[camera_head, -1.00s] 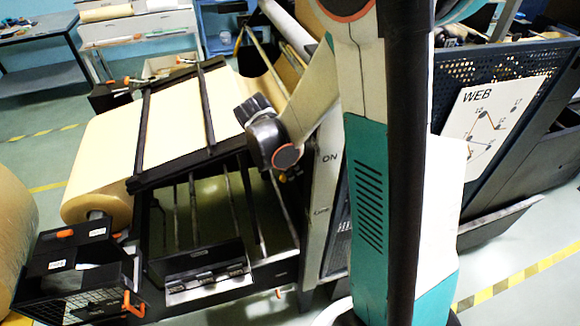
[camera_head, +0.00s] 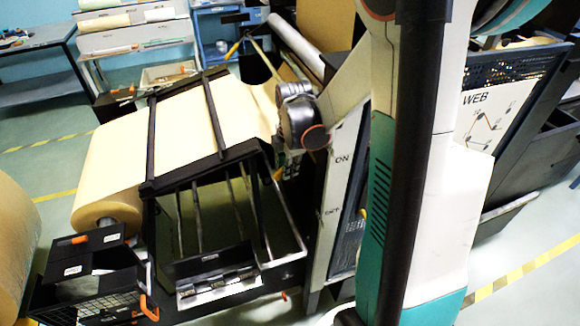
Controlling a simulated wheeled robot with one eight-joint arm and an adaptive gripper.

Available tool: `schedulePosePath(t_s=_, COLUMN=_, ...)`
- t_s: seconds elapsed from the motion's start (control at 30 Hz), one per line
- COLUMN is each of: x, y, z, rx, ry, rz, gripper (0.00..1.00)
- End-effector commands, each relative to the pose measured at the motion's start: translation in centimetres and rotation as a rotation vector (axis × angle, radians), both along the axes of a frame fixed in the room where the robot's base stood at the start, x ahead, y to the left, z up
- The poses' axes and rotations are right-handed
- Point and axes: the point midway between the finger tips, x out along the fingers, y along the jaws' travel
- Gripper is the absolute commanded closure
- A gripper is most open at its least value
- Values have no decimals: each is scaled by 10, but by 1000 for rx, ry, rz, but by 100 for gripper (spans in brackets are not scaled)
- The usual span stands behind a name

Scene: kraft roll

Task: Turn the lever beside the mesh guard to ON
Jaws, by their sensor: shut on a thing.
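The upright pale panel carries an ON label (camera_head: 342,160) near its top and a second, blurred label (camera_head: 331,211) lower down. The dark mesh guard (camera_head: 349,245) is at the panel's right, partly behind my arm. My gripper (camera_head: 287,168) is at the panel's left edge, about level with ON, below my dark wrist. It is shut on the lever, but the wrist and fingers hide most of the grasp. The lever's exact angle cannot be made out.
A large kraft roll (camera_head: 112,185) feeds paper over the machine bed at left. Black bins (camera_head: 85,275) stand at the front left. A perforated board with a WEB sign (camera_head: 492,118) is at right. My arm covers the middle right.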

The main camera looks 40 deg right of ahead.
Motion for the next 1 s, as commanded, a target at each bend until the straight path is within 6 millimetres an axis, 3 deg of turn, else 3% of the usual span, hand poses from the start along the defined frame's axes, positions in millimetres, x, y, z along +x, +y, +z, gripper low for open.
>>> schedulePosePath(t_s=0.17, x=1, y=0, z=0, rx=-1, ry=-1, rz=1, gripper=100)
schedulePosePath(t_s=0.2, x=1, y=0, z=0, rx=-1, ry=-1, rz=0, gripper=74)
schedulePosePath(t_s=0.27, x=1, y=0, z=0, rx=-1, ry=-1, rz=0, gripper=61)
schedulePosePath(t_s=0.67, x=0, y=0, z=2, rx=-2, ry=0, rz=0, gripper=60)
schedulePosePath(t_s=0.87, x=-3, y=1, z=23, rx=-2, ry=0, rz=0, gripper=60)
schedulePosePath(t_s=1.0, x=-7, y=1, z=49, rx=-2, ry=0, rz=0, gripper=60)
